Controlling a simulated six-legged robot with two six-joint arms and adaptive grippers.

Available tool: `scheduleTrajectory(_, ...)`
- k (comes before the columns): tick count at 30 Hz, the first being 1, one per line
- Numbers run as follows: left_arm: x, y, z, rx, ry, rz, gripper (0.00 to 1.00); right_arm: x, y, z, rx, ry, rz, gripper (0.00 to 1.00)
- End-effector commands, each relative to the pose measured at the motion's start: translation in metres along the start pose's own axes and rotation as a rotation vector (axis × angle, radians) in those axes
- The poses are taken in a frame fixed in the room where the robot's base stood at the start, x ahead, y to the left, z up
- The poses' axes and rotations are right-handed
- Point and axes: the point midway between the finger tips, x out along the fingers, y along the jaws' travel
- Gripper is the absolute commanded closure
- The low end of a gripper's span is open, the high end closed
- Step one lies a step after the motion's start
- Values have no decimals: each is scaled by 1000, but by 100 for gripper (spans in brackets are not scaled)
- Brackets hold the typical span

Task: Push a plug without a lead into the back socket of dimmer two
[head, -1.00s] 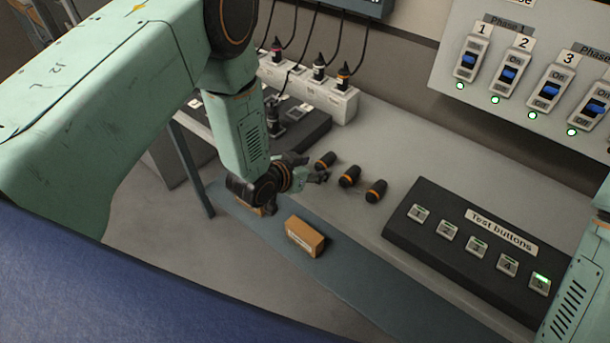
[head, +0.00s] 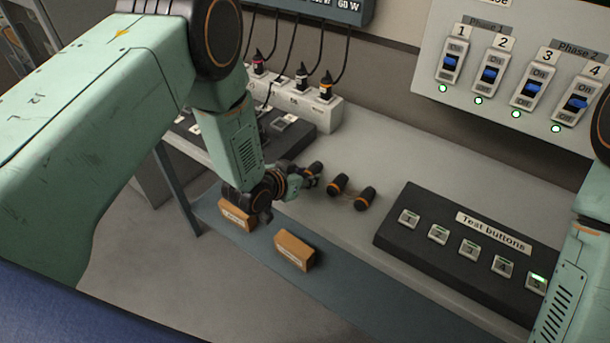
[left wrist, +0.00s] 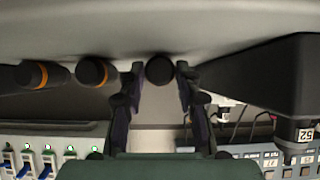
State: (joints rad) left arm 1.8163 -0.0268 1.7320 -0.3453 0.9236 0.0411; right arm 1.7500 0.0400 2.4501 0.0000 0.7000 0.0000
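Three loose black plugs with orange bands and no leads lie on the grey bench: a left one (head: 315,170), a middle one (head: 338,184) and a right one (head: 365,197). My left gripper (head: 312,181) is at the left plug. In the left wrist view my left gripper (left wrist: 160,72) is open, its fingers on either side of a plug's round dark end (left wrist: 160,69), with narrow gaps. White dimmer blocks (head: 330,113) stand at the back with leaded plugs in their tops. My left arm hides part of them; I cannot tell which is dimmer two. My right gripper is out of view.
A black test-button box (head: 450,243) lies at the right, its fifth button lit green. A switch panel (head: 520,75) is on the wall. Two orange-brown boxes (head: 294,250) (head: 236,215) sit on the lower blue-grey ledge. Bench behind the plugs is clear.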

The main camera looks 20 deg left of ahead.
Motion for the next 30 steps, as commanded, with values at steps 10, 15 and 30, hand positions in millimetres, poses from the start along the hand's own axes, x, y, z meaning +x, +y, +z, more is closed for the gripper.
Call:
scheduleTrajectory(10, 0, 0, 0, 0, -1, 0, 100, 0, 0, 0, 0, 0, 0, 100)
scheduleTrajectory(15, -2, 0, -3, 0, -1, 0, 100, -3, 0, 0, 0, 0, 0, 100)
scheduleTrajectory(30, -21, 0, -32, 0, -1, 0, 100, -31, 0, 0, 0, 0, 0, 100)
